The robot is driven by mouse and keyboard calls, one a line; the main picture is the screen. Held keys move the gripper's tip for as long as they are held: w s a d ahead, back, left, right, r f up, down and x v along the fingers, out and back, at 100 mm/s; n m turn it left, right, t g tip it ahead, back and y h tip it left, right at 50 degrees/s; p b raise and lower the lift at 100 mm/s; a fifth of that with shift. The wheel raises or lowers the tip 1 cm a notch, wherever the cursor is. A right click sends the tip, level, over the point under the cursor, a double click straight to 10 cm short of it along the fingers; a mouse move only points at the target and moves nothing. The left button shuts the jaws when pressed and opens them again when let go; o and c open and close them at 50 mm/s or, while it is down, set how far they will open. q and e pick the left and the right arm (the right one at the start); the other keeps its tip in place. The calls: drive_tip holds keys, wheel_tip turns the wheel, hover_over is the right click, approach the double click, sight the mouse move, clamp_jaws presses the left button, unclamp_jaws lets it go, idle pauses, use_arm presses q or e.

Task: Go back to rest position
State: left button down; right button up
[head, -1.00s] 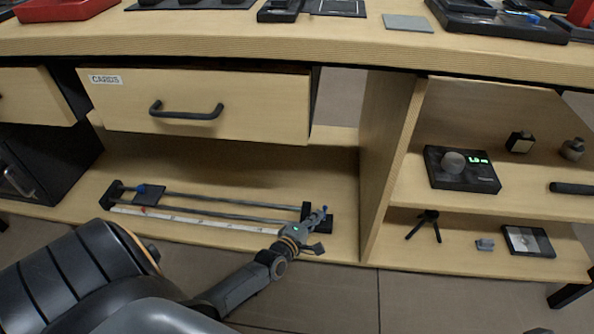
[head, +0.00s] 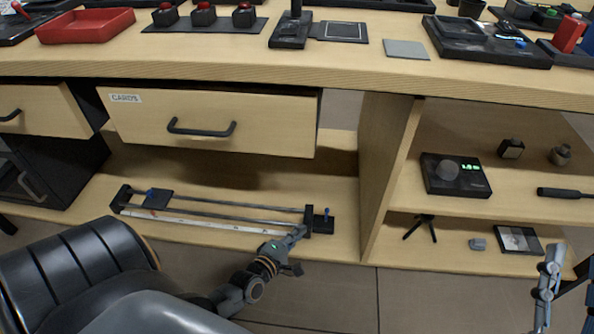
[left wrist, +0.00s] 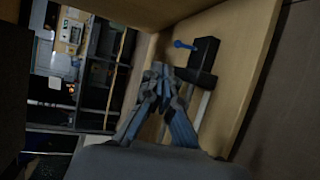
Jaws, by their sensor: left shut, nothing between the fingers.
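My left gripper (head: 298,234) reaches in from the bottom, low in front of the bottom shelf. Its fingers are together and hold nothing, close to the right end of a two-rail slider (head: 225,202) lying on that shelf. In the left wrist view the shut fingers (left wrist: 160,72) show beside the slider's dark end block (left wrist: 204,58) with its blue knob. I cannot tell if they touch it. My right gripper (head: 568,285) shows at the bottom right corner, its fingers pointing up and spread apart, empty; its base is cut off.
A red tray (head: 85,27) is on the desk. Floor is clear in front.

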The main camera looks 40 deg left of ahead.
use_arm(q)
drive_tip(key=shift+s+r, duration=0.2)
drive_tip(key=shift+s, duration=0.1)
use_arm(e)
drive_tip(key=shift+w+f+g, duration=0.25)
drive_tip(key=shift+f+g, duration=0.15)
drive_tip(key=shift+f, duration=0.1)
